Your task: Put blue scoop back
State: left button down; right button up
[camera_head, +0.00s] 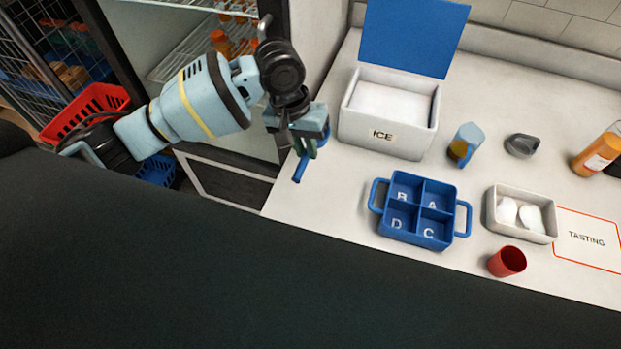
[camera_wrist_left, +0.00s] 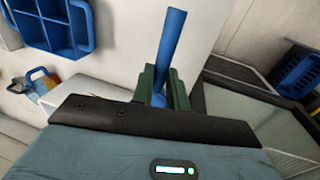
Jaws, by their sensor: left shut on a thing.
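My left gripper (camera_head: 308,143) is at the left edge of the counter, to the left of the ice bin. It is shut on the blue scoop (camera_head: 300,169), whose blue handle slants down below the fingers. In the left wrist view the blue scoop (camera_wrist_left: 172,42) stands out from between the dark green fingers (camera_wrist_left: 162,88); the rest of it is hidden by the gripper. The white ice bin (camera_head: 384,140) is labelled ICE, and its blue lid (camera_head: 414,32) is raised. White contents show inside. My right gripper is not in view.
A blue four-compartment tray (camera_head: 416,242) stands in front of the bin. A jug (camera_head: 466,145), grey lid (camera_head: 521,145), white dish (camera_head: 522,235), red cup (camera_head: 507,261) and orange bottle (camera_head: 596,153) stand further right. An open fridge (camera_head: 170,60) is behind my left arm. The counter between tray and bin is clear.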

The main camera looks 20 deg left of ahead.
pick_arm(q)
jog(key=shift+a+f+b+x, duration=0.1)
jog(key=shift+a+b+x, duration=0.2)
jog(key=shift+x, duration=1.3)
jog(key=shift+a+f+b+x, duration=0.1)
jog(key=shift+a+x, duration=0.25)
jog(key=shift+x, duration=1.3)
jog(key=shift+a+b+x, duration=0.15)
jog(key=shift+a+x, duration=0.2)
jog(key=shift+x, duration=1.25)
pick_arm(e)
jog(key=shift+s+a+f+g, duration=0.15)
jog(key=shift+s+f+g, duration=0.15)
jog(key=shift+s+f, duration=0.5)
pick_arm(q)
jog(key=shift+f, duration=0.1)
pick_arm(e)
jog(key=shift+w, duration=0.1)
pick_arm(q)
jog(key=c, duration=1.4)
grip_release()
